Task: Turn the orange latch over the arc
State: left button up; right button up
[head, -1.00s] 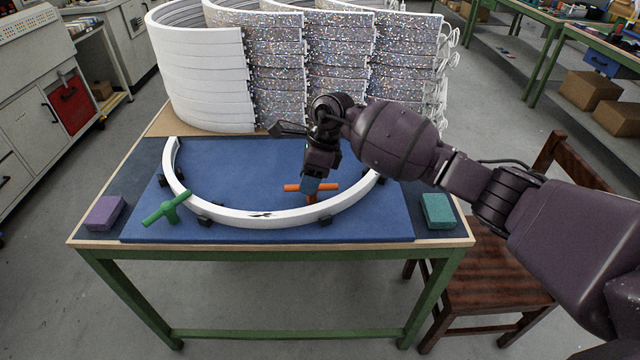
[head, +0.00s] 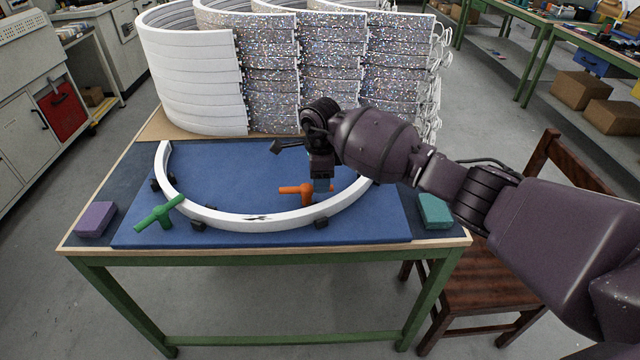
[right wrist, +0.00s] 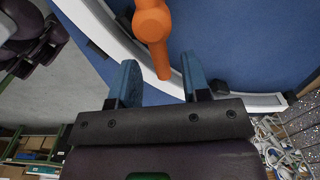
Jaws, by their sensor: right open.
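The orange latch (head: 297,190) stands at the inner side of the white arc (head: 260,221), near the front of the blue mat. In the head view its bar runs left to right, roughly along the arc. My right gripper (head: 321,187) is open at the right end of the bar and hides that end. In the right wrist view the orange latch (right wrist: 152,24) points its bar end between the two blue fingertips (right wrist: 160,80), with gaps on both sides. I cannot tell their height difference. My left gripper is not in view.
A green latch (head: 160,212) lies across the arc at the left. A purple block (head: 96,219) and a teal block (head: 434,211) sit at the table's front corners. Glittery arc stacks (head: 330,75) stand behind. Black clips hold the arc. A wooden chair (head: 480,275) stands right.

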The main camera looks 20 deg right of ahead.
jog(key=shift+f, duration=0.9)
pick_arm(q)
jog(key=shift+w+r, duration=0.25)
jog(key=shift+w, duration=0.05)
